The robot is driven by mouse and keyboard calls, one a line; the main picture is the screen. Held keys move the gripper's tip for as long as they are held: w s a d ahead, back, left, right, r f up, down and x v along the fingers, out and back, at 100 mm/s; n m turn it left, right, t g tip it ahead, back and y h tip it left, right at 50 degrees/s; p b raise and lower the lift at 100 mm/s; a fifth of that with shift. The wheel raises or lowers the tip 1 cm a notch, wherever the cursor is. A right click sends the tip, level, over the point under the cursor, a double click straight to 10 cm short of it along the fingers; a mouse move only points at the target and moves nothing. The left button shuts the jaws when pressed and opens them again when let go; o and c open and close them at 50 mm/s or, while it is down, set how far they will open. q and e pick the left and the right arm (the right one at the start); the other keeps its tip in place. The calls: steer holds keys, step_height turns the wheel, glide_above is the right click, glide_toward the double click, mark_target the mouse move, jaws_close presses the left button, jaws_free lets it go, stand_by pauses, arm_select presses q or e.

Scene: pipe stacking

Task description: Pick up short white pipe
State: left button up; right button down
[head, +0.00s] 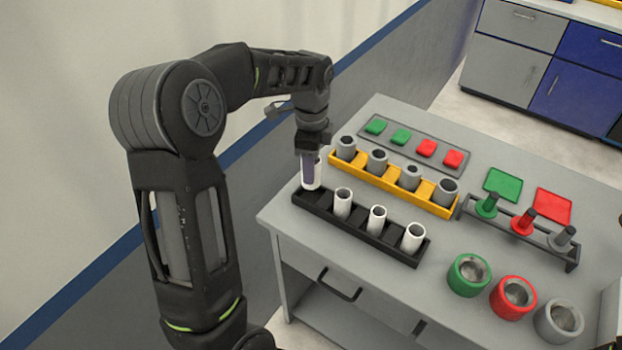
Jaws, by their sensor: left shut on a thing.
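Several white pipes stand upright in a black rack (330,222) at the table's left front. My left gripper (311,165) is over the rack's far left end and points down. It is shut on the leftmost white pipe (311,178), which is upright at the rack's end slot; I cannot tell whether its bottom is still in the slot. The other white pipes (342,203), (376,219) and (412,238) stand in the rack to the right. My right gripper is not in view.
A yellow rack (430,206) with several grey pipes stands just behind. A grey tray (395,128) holds green and red blocks. A dark peg rack (545,250) and green, red and grey rings (468,274) are on the right. The grey table (400,290) has bare space at front.

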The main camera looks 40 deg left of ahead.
arm_select(q)
step_height(320, 180, up, 4)
steer(key=shift+r, duration=0.1)
stand_by(1.4)
